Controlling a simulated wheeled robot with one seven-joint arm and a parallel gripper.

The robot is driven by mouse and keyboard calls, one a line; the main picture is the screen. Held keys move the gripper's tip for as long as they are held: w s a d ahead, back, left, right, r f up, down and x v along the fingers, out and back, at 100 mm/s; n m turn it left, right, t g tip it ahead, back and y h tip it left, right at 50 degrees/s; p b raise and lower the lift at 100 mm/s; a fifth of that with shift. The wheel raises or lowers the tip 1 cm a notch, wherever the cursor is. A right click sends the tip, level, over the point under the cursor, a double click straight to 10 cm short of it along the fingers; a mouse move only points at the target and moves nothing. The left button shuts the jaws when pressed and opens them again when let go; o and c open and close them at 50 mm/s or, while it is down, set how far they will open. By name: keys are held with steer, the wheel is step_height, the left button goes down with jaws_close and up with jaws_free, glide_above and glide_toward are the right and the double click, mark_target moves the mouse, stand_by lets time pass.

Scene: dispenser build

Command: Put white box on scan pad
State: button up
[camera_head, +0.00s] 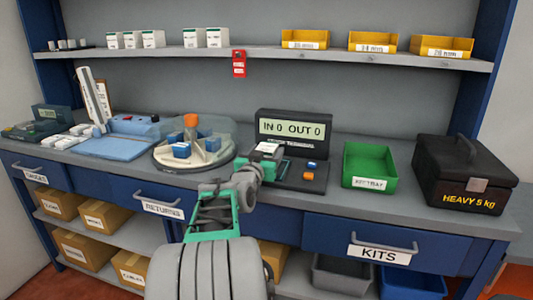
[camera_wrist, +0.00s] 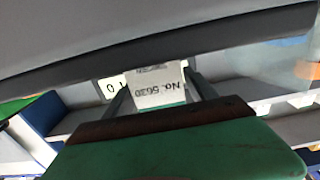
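The white box (camera_head: 268,148) is small, with dark print on its label, and shows in front of the dark display terminal. In the wrist view the white box (camera_wrist: 160,88) lies between the two fingers, its printed label facing the camera upside down. My gripper (camera_head: 262,157) is shut on it. The dark scan pad (camera_head: 291,182) lies on the counter in front of the terminal (camera_head: 294,130), which reads "IN 0 OUT 0". My gripper and the box cover the pad's left part. I cannot tell whether the box touches the pad.
Orange and blue buttons (camera_head: 310,170) sit at the pad's right. A green tray (camera_head: 368,167) and a black heavy case (camera_head: 465,170) stand further right. A round carousel (camera_head: 193,147) with blue blocks and a light-blue device (camera_head: 115,147) are left. A shelf (camera_head: 270,52) with boxes runs above.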

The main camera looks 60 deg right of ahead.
steer(key=shift+o, duration=0.5)
steer(key=shift+r, duration=0.1)
steer(key=shift+a, duration=0.25)
steer(key=s+a, duration=0.2)
steer(key=a, duration=0.9)
steer(key=w+a+f+n+t+y, duration=0.2)
steer(key=w+a+f+n+y, duration=0.15)
steer(key=w+a+f, duration=0.45)
steer(key=w+a+f+n+t+y, duration=0.25)
steer(key=w+a+f+y, duration=0.3)
steer(key=a, duration=0.35)
steer(key=a+f+n+g+y, duration=0.1)
steer(key=a+f+n+y, duration=0.2)
steer(key=a, duration=0.6)
steer(key=a+f+n+g+y, duration=0.1)
steer(key=a+f+n+y, duration=0.25)
steer(key=a, duration=0.55)
steer(key=s+a+f+n+g+y, duration=0.1)
steer(key=s+a+n, duration=0.1)
steer(key=a, duration=0.3)
steer(key=s+a+f+n+g+y, duration=0.1)
steer(key=s+a+f+g, duration=0.1)
steer(key=s+a, duration=0.2)
steer(key=shift+s+a+n, duration=0.35)
steer(key=shift+a, duration=0.85)
